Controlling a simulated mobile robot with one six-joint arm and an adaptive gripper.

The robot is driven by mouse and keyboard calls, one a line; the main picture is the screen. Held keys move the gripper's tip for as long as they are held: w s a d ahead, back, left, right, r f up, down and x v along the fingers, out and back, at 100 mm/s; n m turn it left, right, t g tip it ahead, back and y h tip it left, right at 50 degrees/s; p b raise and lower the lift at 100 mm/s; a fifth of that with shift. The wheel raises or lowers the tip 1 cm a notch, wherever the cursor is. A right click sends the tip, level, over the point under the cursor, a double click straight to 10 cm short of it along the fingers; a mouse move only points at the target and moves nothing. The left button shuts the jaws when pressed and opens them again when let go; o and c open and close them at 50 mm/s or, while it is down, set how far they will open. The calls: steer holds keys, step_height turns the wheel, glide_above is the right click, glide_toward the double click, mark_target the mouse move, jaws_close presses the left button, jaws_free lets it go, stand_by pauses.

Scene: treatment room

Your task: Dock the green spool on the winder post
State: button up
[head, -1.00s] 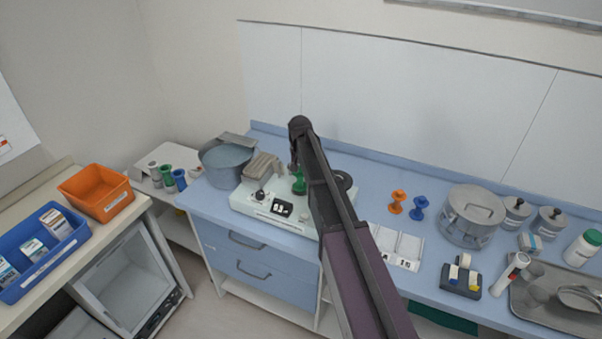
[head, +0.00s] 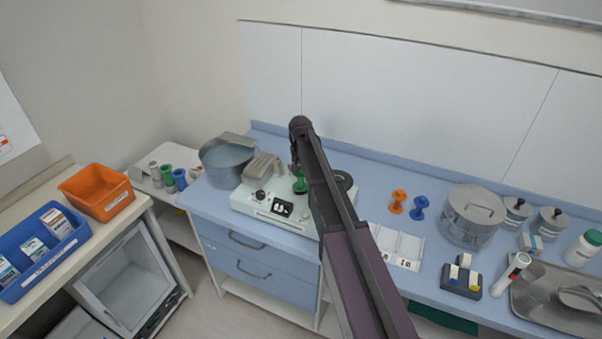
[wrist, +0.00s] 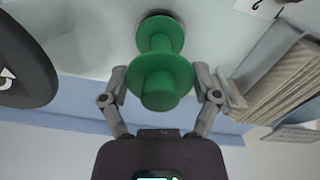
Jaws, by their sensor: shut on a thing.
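The green spool (head: 300,186) is at the white winder (head: 262,208), between its display and its dark disc (head: 343,181). In the wrist view the green spool (wrist: 160,72) sits between the two fingers of my gripper (wrist: 162,88), which is shut on it. A grey round piece (wrist: 154,15) shows at the spool's far end, against the pale winder top. The post itself is hidden by the spool, so I cannot tell whether the spool is around it or just above it. In the head view my arm covers part of the winder.
A grey ribbed block (head: 264,167) and a large pot (head: 226,162) stand left of the spool. Orange (head: 397,201) and blue (head: 419,208) spools stand to the right, before a lidded pot (head: 474,214). The counter behind the orange and blue spools is clear.

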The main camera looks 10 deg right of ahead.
steer(key=shift+f+b, duration=0.6)
stand_by(0.8)
steer(key=o, duration=0.8)
steer(key=shift+r, duration=0.15)
steer(key=shift+r+p, duration=5.4)
steer(key=shift+p, duration=0.15)
steer(key=shift+s+f, duration=0.1)
steer(key=s+f+n+b, duration=0.1)
steer(key=s+f+b, duration=0.2)
steer(key=s, duration=0.6)
steer(key=s+f+n+b, duration=0.1)
steer(key=s+f+b, duration=0.2)
steer(key=s, duration=0.7)
steer(key=s+f+n+b, duration=0.1)
steer(key=s+f+b, duration=0.3)
steer(key=s, duration=0.6)
steer(key=shift+d+n, duration=0.1)
steer(key=shift+n, duration=0.3)
